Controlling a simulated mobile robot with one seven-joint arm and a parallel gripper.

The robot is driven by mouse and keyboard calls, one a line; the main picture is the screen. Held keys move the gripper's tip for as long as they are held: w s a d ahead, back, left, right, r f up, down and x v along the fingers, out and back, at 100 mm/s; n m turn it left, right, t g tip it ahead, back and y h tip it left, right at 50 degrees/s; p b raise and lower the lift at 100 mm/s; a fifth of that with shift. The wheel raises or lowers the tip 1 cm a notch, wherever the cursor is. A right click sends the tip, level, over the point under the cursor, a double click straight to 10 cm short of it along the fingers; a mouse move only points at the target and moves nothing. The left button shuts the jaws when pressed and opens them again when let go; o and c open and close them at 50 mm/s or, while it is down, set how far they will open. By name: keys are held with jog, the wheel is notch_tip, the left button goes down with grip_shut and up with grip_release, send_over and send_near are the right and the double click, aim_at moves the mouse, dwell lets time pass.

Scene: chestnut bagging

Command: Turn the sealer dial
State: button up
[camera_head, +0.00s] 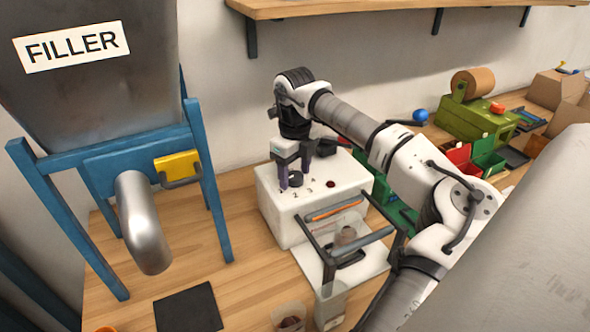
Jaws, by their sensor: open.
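The sealer (276,215) is a white box on the wooden table, with an orange bar and dark frame at its front. Its dark round dial (296,179) is on the top face, with small number marks beside it. A dark red button (330,184) sits to the right of the dial. My gripper (294,182) points down over the sealer top, open, with its purple-grey fingers on either side of the dial. I cannot tell whether the fingers touch the dial. Part of the dial is hidden behind the fingers.
The filler (95,60) stands at left on a blue frame, with a metal spout (143,225). A black mat (188,309) and clear containers (330,305) are at the front. Green and red bins (487,158) and a green roll dispenser (460,117) are at right. A shelf (330,8) hangs above.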

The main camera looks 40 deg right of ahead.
jog(key=c, duration=1)
